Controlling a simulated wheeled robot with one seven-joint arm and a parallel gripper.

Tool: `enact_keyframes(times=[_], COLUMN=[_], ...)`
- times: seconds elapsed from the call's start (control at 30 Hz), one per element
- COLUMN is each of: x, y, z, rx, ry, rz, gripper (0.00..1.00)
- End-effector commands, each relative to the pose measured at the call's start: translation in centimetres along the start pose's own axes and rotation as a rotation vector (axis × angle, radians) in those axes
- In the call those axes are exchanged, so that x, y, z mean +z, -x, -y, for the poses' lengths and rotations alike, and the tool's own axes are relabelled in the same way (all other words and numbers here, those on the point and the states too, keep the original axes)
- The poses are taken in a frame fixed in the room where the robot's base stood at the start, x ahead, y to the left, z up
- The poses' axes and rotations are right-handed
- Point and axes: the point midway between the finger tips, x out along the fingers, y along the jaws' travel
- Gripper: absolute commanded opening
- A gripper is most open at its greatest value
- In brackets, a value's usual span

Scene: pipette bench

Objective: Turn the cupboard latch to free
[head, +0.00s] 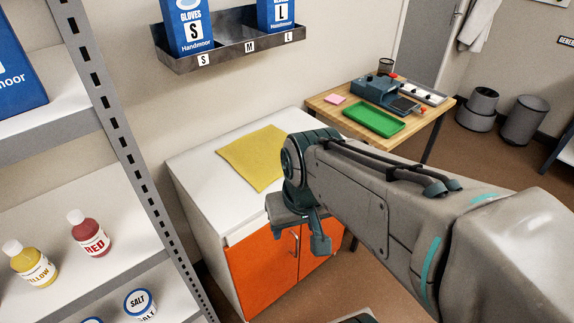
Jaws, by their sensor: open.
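The cupboard (262,274) has orange doors and a white top, and stands against the wall in the head view. A thin silver handle (296,244) shows on the left door near the gap between the doors. My gripper (304,232) hangs in front of the upper part of the doors, open, with nothing seen between its fingers. I cannot tell whether it touches the door. I cannot make out the latch; my gripper and arm cover part of the doors. The doors look shut.
A yellow mat (252,157) lies on the cupboard top. A metal shelf unit (110,120) with bottles stands close on the left. A wooden table (335,112) with a green tray (374,121) stands behind right. A glove rack (230,45) hangs above.

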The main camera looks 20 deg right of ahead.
Motion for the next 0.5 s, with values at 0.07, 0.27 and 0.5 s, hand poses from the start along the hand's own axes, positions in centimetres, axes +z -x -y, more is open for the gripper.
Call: enact_keyframes(times=[0.07, 0.27, 0.5], x=[0.5, 1.7, 0.4], y=[-1.9, -8.2, -14.7], z=[-0.1, 0.5, 0.7], rx=[-0.029, -0.208, -0.537], ry=[-0.071, -0.418, -0.927], rz=[0.059, 0.293, 0.53], gripper=[0.54, 0.54, 0.54])
